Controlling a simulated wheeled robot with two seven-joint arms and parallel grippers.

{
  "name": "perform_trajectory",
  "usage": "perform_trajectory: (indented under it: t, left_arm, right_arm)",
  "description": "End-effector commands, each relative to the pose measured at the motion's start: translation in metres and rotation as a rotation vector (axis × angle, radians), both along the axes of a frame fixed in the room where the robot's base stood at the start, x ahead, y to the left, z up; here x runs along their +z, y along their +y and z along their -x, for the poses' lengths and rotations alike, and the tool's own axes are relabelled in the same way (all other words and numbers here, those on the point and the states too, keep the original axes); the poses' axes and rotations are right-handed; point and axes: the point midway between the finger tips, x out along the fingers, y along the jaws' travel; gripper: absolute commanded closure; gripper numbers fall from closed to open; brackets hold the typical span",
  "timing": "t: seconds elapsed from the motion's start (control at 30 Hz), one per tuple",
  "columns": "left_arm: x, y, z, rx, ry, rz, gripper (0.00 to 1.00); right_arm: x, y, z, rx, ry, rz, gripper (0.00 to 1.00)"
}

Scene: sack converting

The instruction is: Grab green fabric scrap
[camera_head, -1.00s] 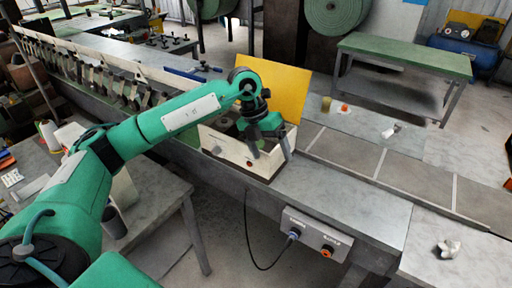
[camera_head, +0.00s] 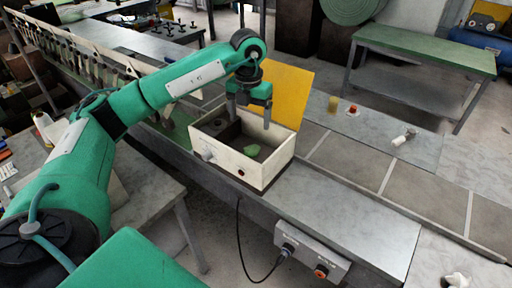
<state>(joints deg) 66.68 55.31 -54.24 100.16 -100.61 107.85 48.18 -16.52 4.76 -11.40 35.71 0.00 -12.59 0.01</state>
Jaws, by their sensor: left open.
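My left gripper (camera_head: 249,121) is open and empty above the box, fingers pointing down. Its fingertips appear to be over the back part of the box, a little above the scrap and apart from it. My right gripper is not in view.
A yellow panel (camera_head: 287,92) stands behind the box. A control unit with an orange knob (camera_head: 311,252) is on the bench front. A yellowish cup-like item (camera_head: 332,104), a red-topped item (camera_head: 351,110) and a white item (camera_head: 404,136) lie to the right.

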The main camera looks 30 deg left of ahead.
Motion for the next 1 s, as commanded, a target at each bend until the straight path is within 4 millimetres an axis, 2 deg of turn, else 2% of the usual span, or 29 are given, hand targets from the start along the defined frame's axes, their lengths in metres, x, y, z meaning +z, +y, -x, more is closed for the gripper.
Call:
perform_trajectory:
  t: [0.17, 0.3, 0.4, 0.57, 0.73, 1.0]
  left_arm:
    - [-0.032, 0.001, 0.001, 0.001, 0.007, -0.002, 0.19]
    - [-0.058, 0.001, 0.001, 0.001, 0.007, -0.001, 0.19]
    - [-0.071, 0.001, 0.001, 0.0, 0.004, 0.0, 0.19]
    - [-0.081, 0.0, 0.0, -0.001, 0.003, 0.0, 0.19]
    - [-0.096, 0.001, -0.004, 0.001, 0.006, 0.0, 0.19]
    - [-0.129, 0.003, -0.007, 0.0, 0.004, 0.001, 0.19]
  right_arm:
    - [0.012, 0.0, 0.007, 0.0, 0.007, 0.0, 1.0]
    - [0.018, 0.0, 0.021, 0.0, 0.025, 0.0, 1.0]
    - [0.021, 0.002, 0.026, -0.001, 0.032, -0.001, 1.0]
    - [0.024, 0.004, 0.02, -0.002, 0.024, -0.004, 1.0]
    - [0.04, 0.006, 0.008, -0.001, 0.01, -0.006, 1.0]
    - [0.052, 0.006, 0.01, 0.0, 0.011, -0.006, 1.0]
